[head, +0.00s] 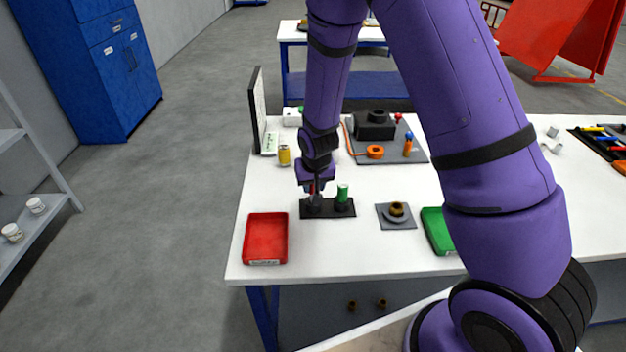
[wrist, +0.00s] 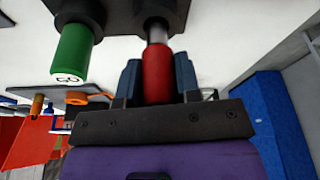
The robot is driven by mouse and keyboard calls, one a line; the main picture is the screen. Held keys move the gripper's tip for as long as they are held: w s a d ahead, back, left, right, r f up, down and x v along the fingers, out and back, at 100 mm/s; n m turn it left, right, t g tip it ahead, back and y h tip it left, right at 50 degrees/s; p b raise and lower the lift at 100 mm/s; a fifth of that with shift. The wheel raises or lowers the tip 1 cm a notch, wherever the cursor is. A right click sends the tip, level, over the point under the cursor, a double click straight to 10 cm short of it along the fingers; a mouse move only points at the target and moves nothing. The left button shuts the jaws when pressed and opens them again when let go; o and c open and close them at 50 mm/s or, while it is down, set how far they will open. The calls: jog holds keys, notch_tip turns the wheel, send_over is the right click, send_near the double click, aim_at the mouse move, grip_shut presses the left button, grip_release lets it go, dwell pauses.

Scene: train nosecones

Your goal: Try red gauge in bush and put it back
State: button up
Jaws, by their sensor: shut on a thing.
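The red gauge (wrist: 157,75) is between the fingers of my gripper (wrist: 158,82) in the wrist view. Its metal pin points into the dark holder. In the head view my gripper (head: 314,188) is over the left end of the black gauge stand (head: 327,213), and I cannot tell how deep the pin sits. The green gauge (head: 343,192) stands upright in the right end of the stand and also shows in the wrist view (wrist: 73,52). The brass bush (head: 397,210) sits on a grey plate (head: 410,224) to the right of the stand.
A red tray (head: 250,239) lies front left and a green tray (head: 436,232) lies right of the bush, partly behind my arm. A yellow can (head: 284,155), a black panel (head: 255,110) and a grey mat (head: 362,152) with a black block are behind. White table is clear between them.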

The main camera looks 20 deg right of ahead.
jog(key=shift+f, duration=1.3)
jog(key=o, duration=1)
jog(key=v, duration=1)
jog(key=shift+r, duration=0.35)
